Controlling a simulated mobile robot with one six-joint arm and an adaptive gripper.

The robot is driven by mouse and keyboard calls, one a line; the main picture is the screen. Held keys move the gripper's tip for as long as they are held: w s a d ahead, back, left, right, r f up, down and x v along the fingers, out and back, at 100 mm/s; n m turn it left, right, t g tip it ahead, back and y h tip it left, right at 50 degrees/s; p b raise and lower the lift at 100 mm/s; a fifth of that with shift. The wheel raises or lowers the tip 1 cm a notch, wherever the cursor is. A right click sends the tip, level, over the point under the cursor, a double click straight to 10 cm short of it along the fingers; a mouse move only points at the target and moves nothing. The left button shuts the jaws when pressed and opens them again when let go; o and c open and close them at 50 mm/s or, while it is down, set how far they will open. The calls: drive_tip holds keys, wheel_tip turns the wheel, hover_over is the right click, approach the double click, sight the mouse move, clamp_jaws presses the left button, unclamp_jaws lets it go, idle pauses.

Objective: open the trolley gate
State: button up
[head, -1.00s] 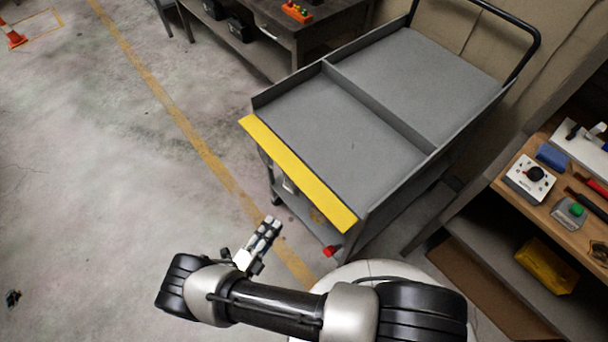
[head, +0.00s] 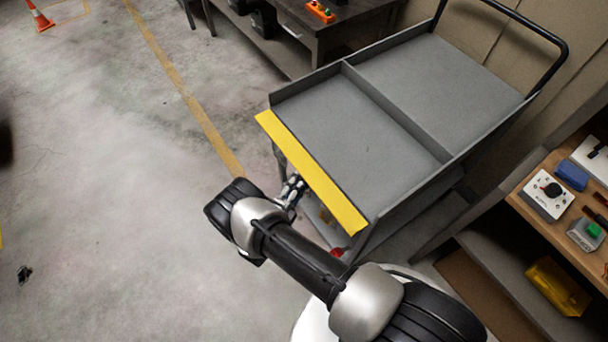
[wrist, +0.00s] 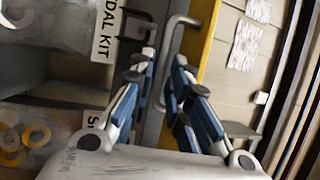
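The grey trolley (head: 395,95) stands at centre right, with a yellow-edged gate (head: 312,175) across its near end. The gate's top edge looks level with the trolley's top deck. In the head view my gripper (head: 292,190) is just beside and below the yellow edge, partly hidden by my wrist. In the wrist view my gripper (wrist: 165,65) has its two blue-padded fingers apart. A bent grey metal handle (wrist: 183,20) rises just beyond and between the fingertips, next to the yellow strip (wrist: 207,35). I cannot tell whether a finger touches it.
A wooden shelf (head: 530,205) with control boxes and a yellow bin (head: 556,287) stands close on the right. A dark workbench (head: 330,40) is behind at the top. An orange cone (head: 40,18) is far left. The floor to the left is mostly clear.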

drive_tip(key=shift+x, duration=0.95)
clamp_jaws()
